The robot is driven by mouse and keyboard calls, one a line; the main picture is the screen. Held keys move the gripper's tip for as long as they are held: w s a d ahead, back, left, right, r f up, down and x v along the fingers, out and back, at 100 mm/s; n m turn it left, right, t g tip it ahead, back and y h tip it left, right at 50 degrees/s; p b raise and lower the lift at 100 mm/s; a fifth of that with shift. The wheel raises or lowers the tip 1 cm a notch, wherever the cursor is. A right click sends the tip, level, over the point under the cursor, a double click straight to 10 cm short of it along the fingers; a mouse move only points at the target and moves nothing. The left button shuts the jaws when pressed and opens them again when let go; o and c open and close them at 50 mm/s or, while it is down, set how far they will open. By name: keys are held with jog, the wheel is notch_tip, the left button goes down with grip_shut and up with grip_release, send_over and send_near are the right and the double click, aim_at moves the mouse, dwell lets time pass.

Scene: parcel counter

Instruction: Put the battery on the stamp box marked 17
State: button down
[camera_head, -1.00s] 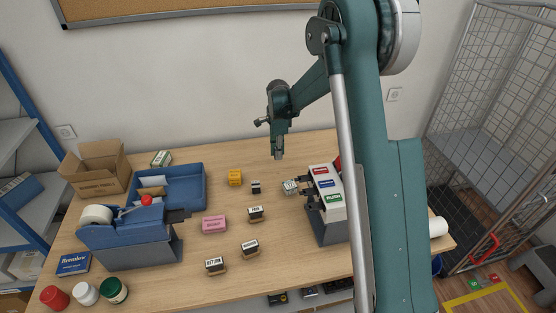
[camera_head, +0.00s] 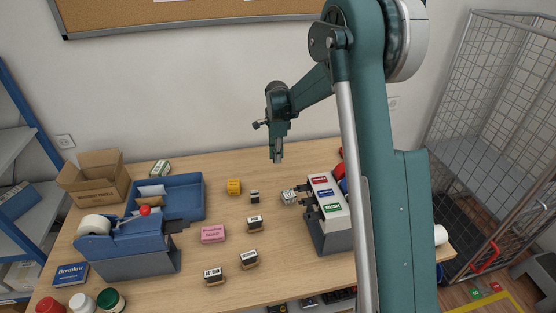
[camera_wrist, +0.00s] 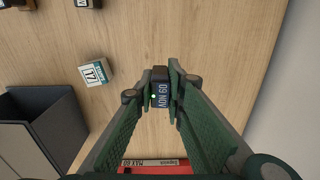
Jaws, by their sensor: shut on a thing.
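My gripper (camera_head: 277,159) hangs above the back middle of the counter. In the wrist view, its fingers (camera_wrist: 162,88) are shut on a small dark block with pale lettering, apparently the battery (camera_wrist: 160,95). Much of the battery is hidden by the fingers, and it is too small to make out in the head view. A small white box with a teal band and dark print (camera_wrist: 95,72) lies apart from my gripper, to its left in the wrist view. It looks like the stamp box, though its number is hard to read; in the head view it sits (camera_head: 289,197) beside the label dispenser.
The grey label dispenser (camera_head: 328,229) stands right of the white box. A small dark block (camera_head: 255,197), a yellow block (camera_head: 233,187), a pink box (camera_head: 213,233) and several stamps lie left of it. A blue tray (camera_head: 190,205) stands farther left. Bare wood surrounds the white box's left.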

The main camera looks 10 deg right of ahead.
jog(key=shift+s, duration=0.1)
notch_tip(320, 180, up, 4)
jog(key=p, duration=0.4)
send_over(289, 193)
jog(key=shift+s+r, duration=0.1)
jog(key=shift+r, duration=0.05)
jog(key=shift+a, duration=0.1)
jog(key=shift+f, duration=2.95)
jog(key=shift+f, duration=0.15)
jog(key=shift+f, duration=1.9)
jog(key=shift+f, duration=0.15)
